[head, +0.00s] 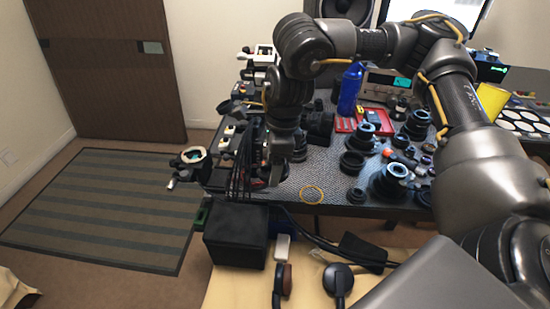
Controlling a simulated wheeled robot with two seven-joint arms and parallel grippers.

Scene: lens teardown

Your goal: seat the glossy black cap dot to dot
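One arm of mine enters from the right and arches over the table (325,175). Its gripper, my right gripper (274,160), points down at the table's left part, among dark items and black cables. Its fingertips are small and dark, so I cannot tell whether it is open or shut, or whether it holds anything. Several black lens parts stand on the right half of the table, including a large lens (390,182) and a flat dark ring (352,162). I cannot tell which piece is the glossy black cap, and no dots can be made out. My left gripper is not in view.
A blue bottle (350,88) and a red tray (347,124) stand behind. A black box (236,236) and headphones (338,280) are in front. Small equipment crowds the left edge.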

